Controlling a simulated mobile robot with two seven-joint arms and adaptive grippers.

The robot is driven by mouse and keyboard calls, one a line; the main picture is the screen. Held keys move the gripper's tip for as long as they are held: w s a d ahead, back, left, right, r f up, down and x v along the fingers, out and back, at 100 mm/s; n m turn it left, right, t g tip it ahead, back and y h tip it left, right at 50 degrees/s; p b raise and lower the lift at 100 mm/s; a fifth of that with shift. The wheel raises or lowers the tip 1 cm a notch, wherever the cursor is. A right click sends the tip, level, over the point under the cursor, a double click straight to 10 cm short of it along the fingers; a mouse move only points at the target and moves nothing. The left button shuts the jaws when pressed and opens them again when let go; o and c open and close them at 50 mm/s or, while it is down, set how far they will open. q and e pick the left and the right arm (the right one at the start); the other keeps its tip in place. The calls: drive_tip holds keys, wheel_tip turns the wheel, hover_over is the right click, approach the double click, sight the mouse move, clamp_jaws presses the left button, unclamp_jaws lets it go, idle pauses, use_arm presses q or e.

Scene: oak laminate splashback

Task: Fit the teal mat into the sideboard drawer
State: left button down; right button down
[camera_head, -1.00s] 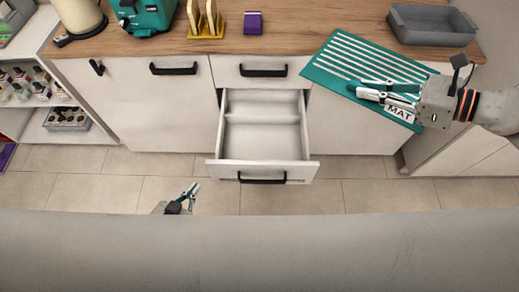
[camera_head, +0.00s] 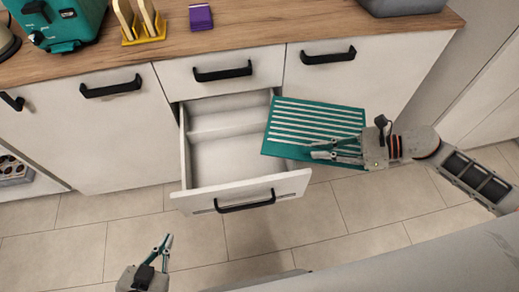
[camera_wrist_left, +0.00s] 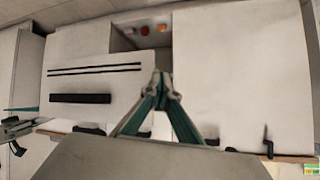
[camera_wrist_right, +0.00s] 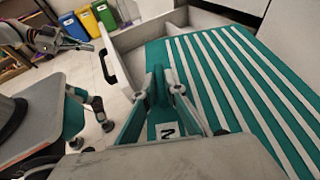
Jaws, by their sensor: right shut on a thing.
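The teal mat (camera_head: 318,115) with white stripes is held over the right side of the open sideboard drawer (camera_head: 225,160), covering part of its right wall and overhanging to the right. My right gripper (camera_head: 318,149) is shut on the mat's near right part; the mat also shows in the right wrist view (camera_wrist_right: 230,85), beside the drawer. The drawer is pulled out, with a low divider across its inside, and its visible floor is empty. Whether the mat touches the drawer wall is unclear. My left gripper (camera_head: 165,243) is shut and empty, low in front of the drawer's left.
The wooden countertop (camera_head: 260,22) holds a teal toaster (camera_head: 65,22), a yellow rack (camera_head: 140,25), a purple item (camera_head: 200,17) and a grey tray (camera_head: 400,6). A closed drawer (camera_head: 222,72) sits above the open one. The floor in front is clear.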

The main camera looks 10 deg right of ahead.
approach(274, 147)
drive_tip(key=x, duration=0.2)
drive_tip(key=r+x, duration=0.1)
drive_tip(key=x, duration=0.2)
drive_tip(key=shift+w+a+p, duration=0.1)
drive_tip(key=shift+a+p, duration=0.15)
drive_tip(key=shift+p, duration=0.15)
drive_tip(key=shift+w+a, duration=0.2)
drive_tip(key=shift+a, duration=0.25)
drive_tip(key=a, duration=0.1)
drive_tip(key=w+a, duration=0.1)
drive_tip(key=a, duration=0.1)
drive_tip(key=shift+w+a, duration=0.3)
drive_tip(key=shift+a, duration=0.05)
drive_tip(key=shift+a+f, duration=0.15)
drive_tip(key=shift+f, duration=0.8)
drive_tip(key=shift+r, duration=0.1)
use_arm(q)
drive_tip(key=shift+s+a+f+b, duration=0.1)
drive_tip(key=shift+s+f+b, duration=0.2)
drive_tip(key=shift+b, duration=0.1)
use_arm(e)
drive_tip(key=shift+f, duration=0.6)
drive_tip(key=shift+f, duration=0.1)
